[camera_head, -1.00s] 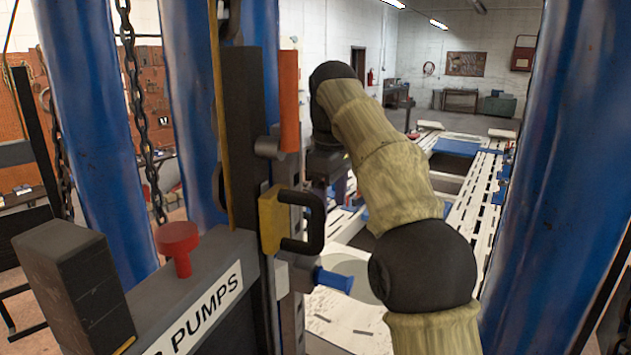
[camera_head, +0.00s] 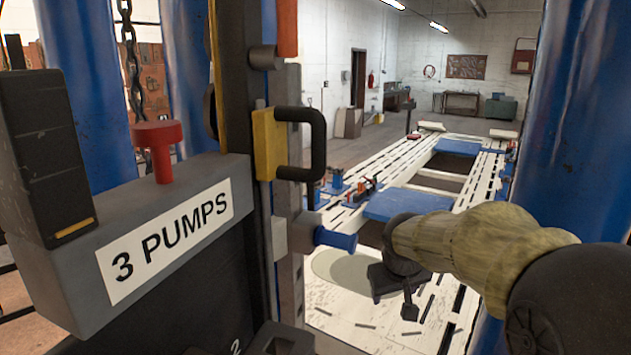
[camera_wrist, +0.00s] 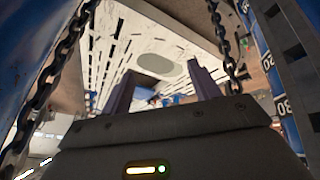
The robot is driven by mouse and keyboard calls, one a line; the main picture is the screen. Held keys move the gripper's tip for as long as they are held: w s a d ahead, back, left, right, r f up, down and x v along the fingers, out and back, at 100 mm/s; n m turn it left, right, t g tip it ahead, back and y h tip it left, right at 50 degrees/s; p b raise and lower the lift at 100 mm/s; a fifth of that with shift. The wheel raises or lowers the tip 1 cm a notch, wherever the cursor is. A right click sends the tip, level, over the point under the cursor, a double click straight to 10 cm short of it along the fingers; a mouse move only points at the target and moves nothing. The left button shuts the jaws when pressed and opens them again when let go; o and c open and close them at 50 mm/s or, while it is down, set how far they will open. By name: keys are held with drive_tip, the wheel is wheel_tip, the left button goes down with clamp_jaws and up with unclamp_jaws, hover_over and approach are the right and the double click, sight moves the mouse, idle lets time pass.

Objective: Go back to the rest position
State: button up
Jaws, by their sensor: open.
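My gripper (camera_head: 393,285) shows small and dark in the head view, at the end of my arm, which reaches in from the lower right. It appears over the white slotted frame bench (camera_head: 340,325), apart from the post beside it. In the wrist view my gripper (camera_wrist: 162,82) has two dark fingers standing well apart, with nothing between them. The fingertips are hard to make out in the head view.
A post with a black handle (camera_head: 318,145), a blue knob (camera_head: 335,239) and a "3 PUMPS" box (camera_head: 165,240) with a red button (camera_head: 158,150) stands left. A blue column (camera_head: 575,110) stands right. Chains hang at both sides in the wrist view.

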drive_tip(key=s+a+f+m+g+y+b, duration=0.1)
drive_tip(key=s+f+b, duration=0.3)
drive_tip(key=s+f, duration=1.4)
drive_tip(key=shift+s+f+m+g+b, duration=0.15)
drive_tip(key=shift+f+m+g+b, duration=0.15)
drive_tip(key=shift+f+m+g, duration=0.5)
drive_tip(key=shift+s+r, duration=0.1)
drive_tip(key=shift+r, duration=0.05)
